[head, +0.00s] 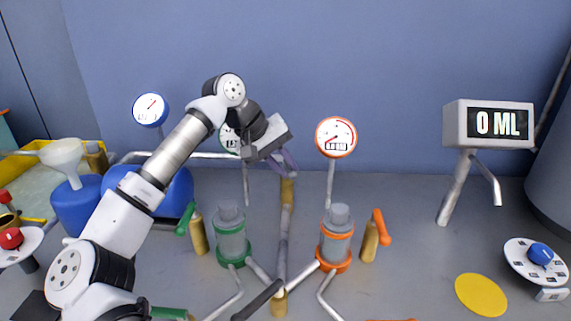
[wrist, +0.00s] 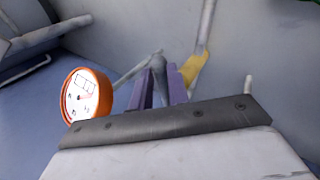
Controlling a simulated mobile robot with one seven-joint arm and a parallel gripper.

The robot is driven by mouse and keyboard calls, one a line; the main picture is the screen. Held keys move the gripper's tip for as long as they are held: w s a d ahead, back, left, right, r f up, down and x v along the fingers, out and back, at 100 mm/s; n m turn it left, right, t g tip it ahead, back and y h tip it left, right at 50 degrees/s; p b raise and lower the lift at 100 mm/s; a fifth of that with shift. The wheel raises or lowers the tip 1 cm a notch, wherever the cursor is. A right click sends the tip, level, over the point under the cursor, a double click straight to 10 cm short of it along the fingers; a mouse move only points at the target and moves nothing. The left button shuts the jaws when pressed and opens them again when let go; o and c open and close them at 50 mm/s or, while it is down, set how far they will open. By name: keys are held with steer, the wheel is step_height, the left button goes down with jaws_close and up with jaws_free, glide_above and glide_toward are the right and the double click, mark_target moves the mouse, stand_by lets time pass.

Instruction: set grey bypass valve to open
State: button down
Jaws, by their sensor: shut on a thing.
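My gripper (head: 284,160) has its purple fingers just above the brass valve body (head: 287,191) on the upright centre pipe. In the wrist view the fingers (wrist: 162,84) are shut around a grey handle (wrist: 158,63). This looks like the handle of the grey bypass valve, whose brass body (wrist: 193,68) shows just right of the fingers. The fingers hide the handle in the head view, so I cannot tell its exact angle there.
Left of the pipe stands a green-banded pump (head: 231,240), right of it an orange-banded pump (head: 337,240). The orange-rimmed gauge (head: 336,137) is close right of my gripper. A green handle (head: 185,219) and an orange handle (head: 381,227) stand beside the pumps. The display (head: 488,124) reads 0 ML.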

steer(key=c, duration=1.3)
jaws_free()
steer(key=shift+c, duration=0.2)
steer(key=shift+a+r, duration=0.1)
steer(key=shift+r, duration=0.05)
steer(key=v, duration=1.3)
steer(key=shift+r+b, duration=0.25)
steer(key=shift+b, duration=0.15)
steer(key=shift+s+a, duration=0.1)
